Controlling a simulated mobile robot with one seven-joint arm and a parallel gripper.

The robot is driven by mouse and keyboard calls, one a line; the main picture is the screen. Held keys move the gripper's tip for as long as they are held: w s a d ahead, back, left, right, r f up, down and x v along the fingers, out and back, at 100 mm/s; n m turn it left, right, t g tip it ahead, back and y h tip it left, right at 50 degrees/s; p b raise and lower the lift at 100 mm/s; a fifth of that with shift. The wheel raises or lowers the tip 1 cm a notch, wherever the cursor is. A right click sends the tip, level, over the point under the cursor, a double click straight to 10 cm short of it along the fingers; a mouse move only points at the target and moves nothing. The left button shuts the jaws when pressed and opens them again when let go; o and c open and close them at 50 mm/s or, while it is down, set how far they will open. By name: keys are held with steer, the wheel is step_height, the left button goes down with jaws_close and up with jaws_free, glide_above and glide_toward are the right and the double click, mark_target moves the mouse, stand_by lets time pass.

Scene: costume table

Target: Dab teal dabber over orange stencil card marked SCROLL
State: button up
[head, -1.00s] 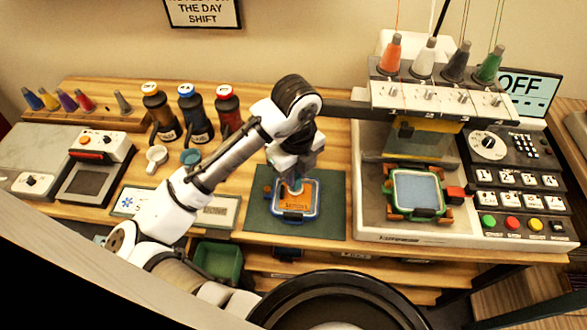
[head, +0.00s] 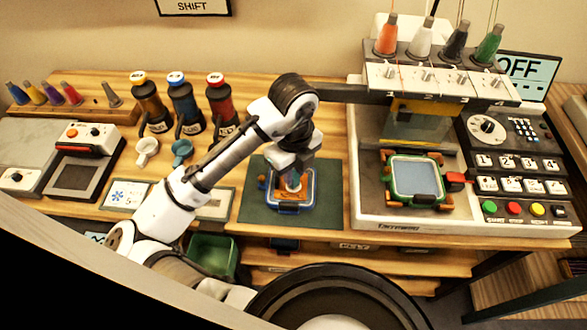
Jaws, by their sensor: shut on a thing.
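The orange stencil card (head: 279,192) lies inside a blue-rimmed hoop (head: 291,210) on the dark green mat (head: 252,212). The dabber's lower end is over the middle of the card. Whether it touches the card cannot be told. My gripper and the dabber cover much of the card, and its lettering is not readable now.
An embroidery machine (head: 395,222) with a green-rimmed hoop (head: 391,181) stands to the right. A green bin (head: 212,255) sits below the table edge.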

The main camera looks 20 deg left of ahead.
steer(key=shift+f+b, duration=0.55)
steer(key=shift+f, duration=0.05)
stand_by(1.5)
steer(key=shift+r, duration=0.1)
steer(key=shift+r+p, duration=2.9)
steer(key=shift+r, duration=0.6)
steer(key=shift+f, duration=0.15)
steer(key=shift+w+d+f+b, duration=0.15)
steer(key=shift+w+f+b, duration=0.05)
steer(key=shift+f+b, duration=0.7)
steer(key=shift+w+d+f+b, duration=0.15)
steer(key=shift+d+f+b, duration=0.05)
steer(key=shift+f+b, duration=0.75)
steer(key=shift+w+d+f+b, duration=0.2)
steer(key=shift+f+b, duration=0.55)
steer(key=shift+f, duration=0.25)
steer(key=shift+f+b, duration=0.5)
steer(key=shift+f, duration=0.1)
step_height(320, 180, up, 7)
steer(key=p, duration=0.5)
steer(key=shift+p, duration=0.4)
